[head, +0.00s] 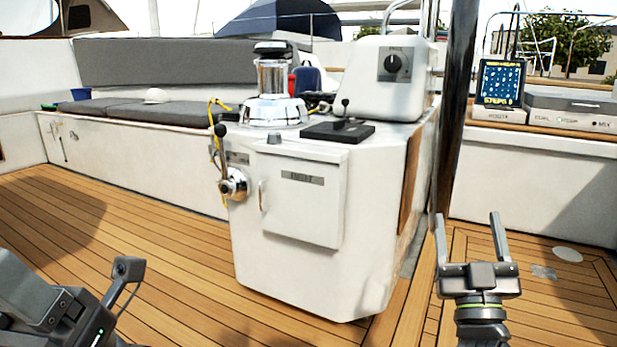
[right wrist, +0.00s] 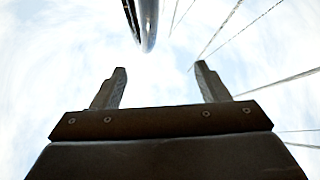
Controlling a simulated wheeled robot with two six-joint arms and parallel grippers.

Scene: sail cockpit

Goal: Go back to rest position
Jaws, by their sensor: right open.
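My right gripper (head: 468,238) is raised in front of the deck at the lower right of the head view, its two fingers pointing up. It is open and empty. In the right wrist view its fingers (right wrist: 160,85) stand wide apart against bright sky, with nothing between them. At the lower left of the head view part of my left arm shows, with a grey hooked piece (head: 128,270); whether its jaws are open or shut is not clear.
A white console (head: 370,230) with a winch (head: 272,90) stands mid-view. A dark post (head: 455,120) rises beside it. A grey bench (head: 150,108) lies behind; a screen (head: 501,82) stands on the right ledge. The teak floor (head: 130,225) at left is clear.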

